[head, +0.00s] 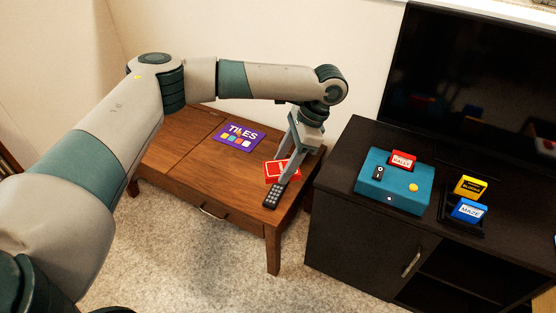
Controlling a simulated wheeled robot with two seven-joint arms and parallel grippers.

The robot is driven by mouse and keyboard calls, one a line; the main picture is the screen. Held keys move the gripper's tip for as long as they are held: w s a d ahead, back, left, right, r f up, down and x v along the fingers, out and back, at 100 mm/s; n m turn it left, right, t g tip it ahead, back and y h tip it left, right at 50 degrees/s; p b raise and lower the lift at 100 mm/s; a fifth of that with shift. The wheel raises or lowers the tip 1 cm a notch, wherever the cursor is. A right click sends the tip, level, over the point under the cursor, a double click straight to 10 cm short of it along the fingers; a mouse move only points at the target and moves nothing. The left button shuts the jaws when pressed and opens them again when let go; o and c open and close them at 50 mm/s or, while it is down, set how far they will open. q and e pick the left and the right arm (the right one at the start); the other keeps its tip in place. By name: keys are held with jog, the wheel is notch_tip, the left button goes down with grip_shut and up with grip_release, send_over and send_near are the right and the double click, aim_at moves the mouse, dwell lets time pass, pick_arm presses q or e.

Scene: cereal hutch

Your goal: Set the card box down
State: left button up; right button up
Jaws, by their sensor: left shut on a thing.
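The card box (274,174) is red with a white pattern on its face. It is at the right end of the brown wooden table (190,167), low over the tabletop or touching it; I cannot tell which. My left gripper (287,172) points down and is shut on the card box, hiding part of it. My right gripper is not in view.
A dark remote (272,196) lies beside the card box near the table's front edge. A purple TILES box (239,136) lies farther back. The dark TV cabinet (345,190) to the right carries a teal console (395,190) and small cartridges. The table's left part is clear.

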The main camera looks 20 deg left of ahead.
pick_arm(q)
jog(key=s+d+r+n+g+h, duration=0.2)
jog(key=s+r+n, duration=0.3)
jog(key=n, duration=0.6)
jog(key=shift+s+d+r+h, duration=0.2)
jog(key=shift+r+h, duration=0.25)
jog(key=shift+h, duration=0.45)
